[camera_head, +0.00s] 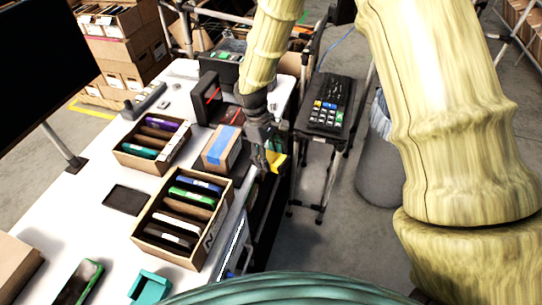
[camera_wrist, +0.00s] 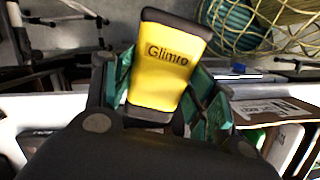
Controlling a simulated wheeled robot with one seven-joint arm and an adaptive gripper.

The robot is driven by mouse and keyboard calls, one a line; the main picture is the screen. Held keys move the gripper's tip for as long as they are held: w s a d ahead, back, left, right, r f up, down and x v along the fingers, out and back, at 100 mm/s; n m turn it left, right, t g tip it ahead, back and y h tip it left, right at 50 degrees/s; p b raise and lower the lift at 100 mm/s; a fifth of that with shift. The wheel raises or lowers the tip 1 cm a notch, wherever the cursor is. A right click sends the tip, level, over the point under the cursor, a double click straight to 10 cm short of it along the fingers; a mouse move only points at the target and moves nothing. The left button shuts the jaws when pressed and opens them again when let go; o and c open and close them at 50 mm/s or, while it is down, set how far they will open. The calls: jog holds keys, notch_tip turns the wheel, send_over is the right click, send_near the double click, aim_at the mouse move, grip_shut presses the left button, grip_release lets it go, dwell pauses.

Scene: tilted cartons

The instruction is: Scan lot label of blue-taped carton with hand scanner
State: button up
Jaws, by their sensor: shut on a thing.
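My gripper (camera_head: 268,160) is shut on a yellow and black hand scanner (camera_head: 277,162) in the head view. The scanner also shows in the wrist view (camera_wrist: 170,65), with "Glimro" on its yellow face, between the green finger pads (camera_wrist: 165,95). It is held up just right of the white table's edge. The blue-taped carton (camera_head: 233,158) sits on the table just left of my gripper, with a blue strip across it. A gap shows between scanner and carton. I cannot make out a lot label on it.
Two open boxes with coloured items, a smaller (camera_head: 126,160) and a larger one (camera_head: 143,232), stand on the white table (camera_head: 95,200). A black case (camera_head: 207,98) with a red line stands behind the carton. A keypad stand (camera_head: 325,105) and grey bin (camera_head: 375,160) are to the right.

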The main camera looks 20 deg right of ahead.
jog(key=shift+r, duration=0.15)
jog(key=shift+r+p, duration=1.9)
jog(key=shift+r, duration=0.55)
jog(key=shift+f, duration=0.15)
